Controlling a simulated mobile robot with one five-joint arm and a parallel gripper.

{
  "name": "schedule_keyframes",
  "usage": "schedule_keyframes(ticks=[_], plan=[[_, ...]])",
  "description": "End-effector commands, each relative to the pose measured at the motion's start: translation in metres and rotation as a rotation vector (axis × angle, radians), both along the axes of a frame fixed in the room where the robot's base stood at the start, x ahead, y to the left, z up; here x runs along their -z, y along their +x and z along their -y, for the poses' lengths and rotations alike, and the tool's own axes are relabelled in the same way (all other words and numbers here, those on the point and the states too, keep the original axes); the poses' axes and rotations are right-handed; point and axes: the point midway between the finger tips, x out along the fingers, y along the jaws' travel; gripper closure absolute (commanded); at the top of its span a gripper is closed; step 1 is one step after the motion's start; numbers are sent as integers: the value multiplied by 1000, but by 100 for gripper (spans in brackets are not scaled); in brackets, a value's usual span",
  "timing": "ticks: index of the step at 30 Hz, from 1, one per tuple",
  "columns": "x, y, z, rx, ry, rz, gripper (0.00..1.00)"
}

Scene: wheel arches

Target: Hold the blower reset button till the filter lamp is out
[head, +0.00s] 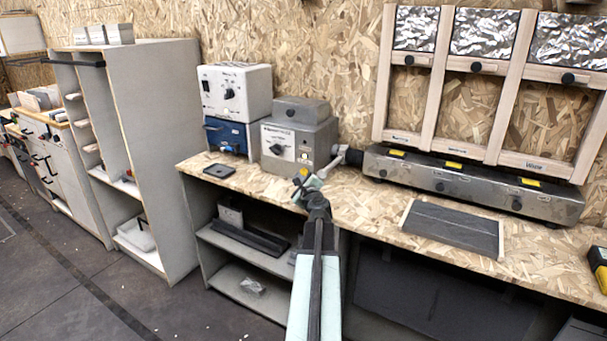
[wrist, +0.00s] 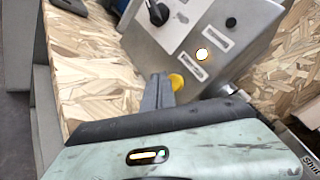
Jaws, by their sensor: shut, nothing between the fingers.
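The blower is a grey metal box (head: 292,138) on the bench, with a white panel and black knob on its front. In the wrist view its front (wrist: 215,40) carries a round lamp (wrist: 202,54), glowing white-orange beside a small label too blurred to read. Below it is a yellow button (wrist: 177,82), partly hidden by my fingers. My gripper (head: 302,183) is shut and empty in front of the box's lower right front. In the wrist view my fingertips (wrist: 160,80) overlap the yellow button's left edge. I cannot tell whether they touch it.
A white unit (head: 235,92) on a blue box (head: 228,136) stands left of the blower. A dark mat (head: 452,226) lies on the bench. The front left bench top is mostly clear.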

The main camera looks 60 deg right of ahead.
Motion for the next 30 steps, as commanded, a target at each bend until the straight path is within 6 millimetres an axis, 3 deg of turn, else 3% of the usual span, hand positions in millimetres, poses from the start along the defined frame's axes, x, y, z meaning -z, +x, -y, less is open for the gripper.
schedule_keyframes(ticks=[23,30], plan=[[0,0,0,0,0,0,100],[0,0,8,0,0,0,100]])
